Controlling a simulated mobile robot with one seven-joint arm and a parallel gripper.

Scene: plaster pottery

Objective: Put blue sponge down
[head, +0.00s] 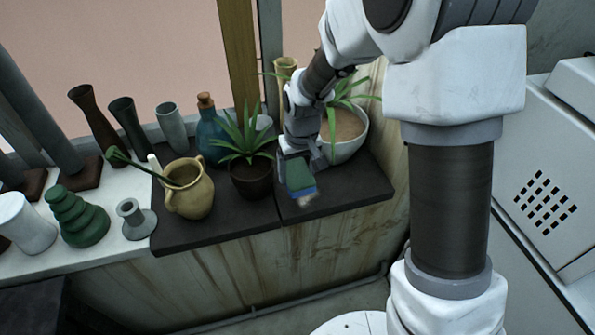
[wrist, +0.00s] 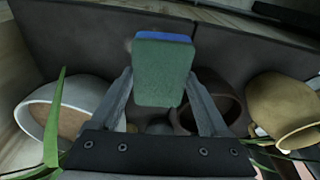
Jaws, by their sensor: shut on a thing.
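The blue sponge (head: 300,181) has a green face and a blue layer. My gripper (head: 296,168) is shut on it above the dark slab (head: 345,188), near the slab's front edge. In the wrist view the sponge (wrist: 163,72) sits between my two fingertips (wrist: 160,85), green side toward the camera and the blue edge at the top. Whether the sponge touches the slab is not clear.
A plant in a dark pot (head: 250,180) stands just left of the sponge, and a white planter (head: 345,140) stands behind right. A yellow jug (head: 189,190) is farther left. The slab's front right is bare. The ledge drops off in front.

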